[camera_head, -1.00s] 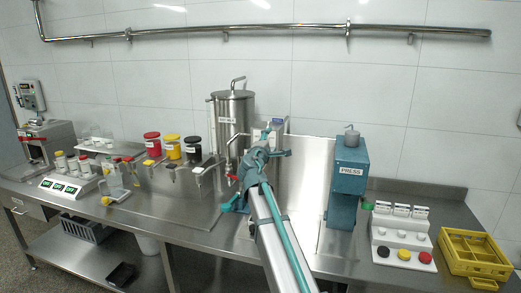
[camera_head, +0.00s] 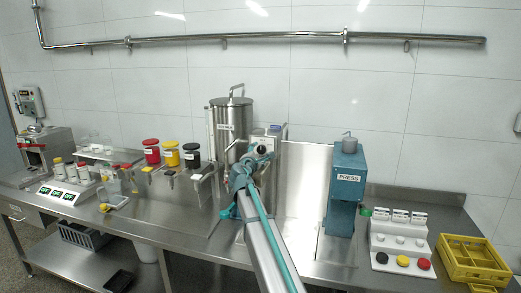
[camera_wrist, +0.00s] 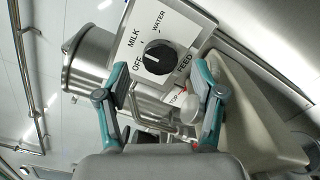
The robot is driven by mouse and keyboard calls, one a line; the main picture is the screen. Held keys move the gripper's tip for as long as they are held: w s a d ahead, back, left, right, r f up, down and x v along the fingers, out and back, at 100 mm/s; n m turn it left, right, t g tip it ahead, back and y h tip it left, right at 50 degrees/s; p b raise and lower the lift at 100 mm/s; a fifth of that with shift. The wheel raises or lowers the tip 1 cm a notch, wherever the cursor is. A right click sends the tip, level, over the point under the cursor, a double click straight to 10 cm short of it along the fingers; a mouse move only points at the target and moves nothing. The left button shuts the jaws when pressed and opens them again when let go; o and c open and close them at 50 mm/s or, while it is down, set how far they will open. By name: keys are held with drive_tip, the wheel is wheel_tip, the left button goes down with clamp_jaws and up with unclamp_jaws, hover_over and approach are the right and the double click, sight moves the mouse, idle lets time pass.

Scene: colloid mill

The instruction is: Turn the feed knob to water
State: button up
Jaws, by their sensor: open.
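The feed knob (camera_wrist: 158,57) is a round black knob on a white panel (camera_wrist: 188,22) marked OFF, MILK, WATER and FEED. A pale line on it seems to lie toward the OFF mark. In the wrist view my gripper (camera_wrist: 158,80) is open and empty, its two teal fingers spread to either side below the knob. The fingers appear apart from the knob, though the exact gap is hard to tell. In the head view the knob (camera_head: 262,149) shows just above the end of my arm, and the fingertips are hard to make out.
A steel tank (camera_head: 232,120) stands left of the panel. A blue press (camera_head: 345,190) stands to the right on the steel bench. In the wrist view a STOP label (camera_wrist: 174,98) and a pale rounded part (camera_wrist: 190,112) lie below the knob, between the fingers.

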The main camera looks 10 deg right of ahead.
sight(261, 151)
drive_tip(key=x, duration=0.3)
drive_tip(key=shift+w+p, duration=0.15)
drive_tip(key=shift+p, duration=0.15)
drive_tip(key=c, duration=1.1)
